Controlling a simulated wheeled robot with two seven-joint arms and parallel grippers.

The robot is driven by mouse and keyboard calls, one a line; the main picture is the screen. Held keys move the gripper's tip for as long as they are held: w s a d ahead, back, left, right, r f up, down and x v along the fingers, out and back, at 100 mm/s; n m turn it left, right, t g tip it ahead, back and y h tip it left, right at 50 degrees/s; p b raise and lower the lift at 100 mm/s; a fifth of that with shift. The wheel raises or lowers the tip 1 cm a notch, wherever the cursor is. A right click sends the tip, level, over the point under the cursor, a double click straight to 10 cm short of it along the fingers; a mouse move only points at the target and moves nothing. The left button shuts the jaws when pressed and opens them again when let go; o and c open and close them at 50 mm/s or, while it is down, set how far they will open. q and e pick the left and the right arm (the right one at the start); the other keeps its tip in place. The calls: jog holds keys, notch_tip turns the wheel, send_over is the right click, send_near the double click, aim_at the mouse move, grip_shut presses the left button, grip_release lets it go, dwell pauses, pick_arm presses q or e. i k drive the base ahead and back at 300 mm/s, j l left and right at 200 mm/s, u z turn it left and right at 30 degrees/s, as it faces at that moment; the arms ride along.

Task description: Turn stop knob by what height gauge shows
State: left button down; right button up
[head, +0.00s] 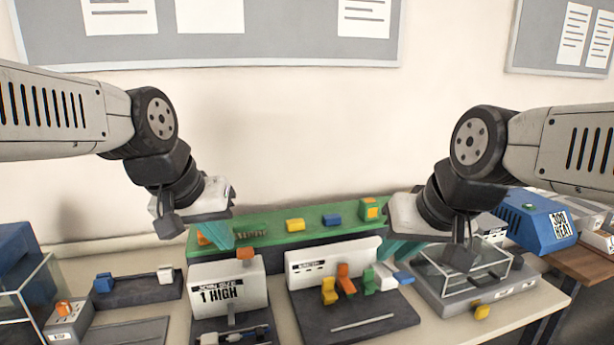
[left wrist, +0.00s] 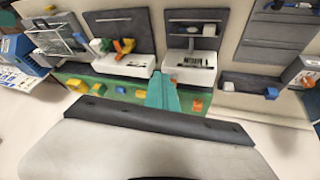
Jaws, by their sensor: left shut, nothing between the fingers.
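A white block (head: 228,283) with a sign that appears to read "JOIN SIZE 1 HIGH" stands front left of centre, with an orange piece (head: 245,253) at its top; I cannot tell whether it is the height gauge. An orange knob (head: 63,308) sits on a small box at far left, and a yellow knob (head: 482,311) is on the front of the grey machine at right. Which is the stop knob is unclear. My left gripper (head: 218,236) is shut and empty above the green strip; its teal fingers show in the left wrist view (left wrist: 162,92). My right gripper (head: 398,249), fingers partly hidden, hangs behind the coloured pieces.
A green strip (head: 275,225) with yellow and blue blocks runs along the back. A second white block (head: 306,269) stands on a dark base with yellow, orange and green pieces. A clear cover (head: 490,262) tops the right machine. A blue machine (head: 541,222) stands behind it.

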aim_at(63, 308)
jog(key=u, duration=2)
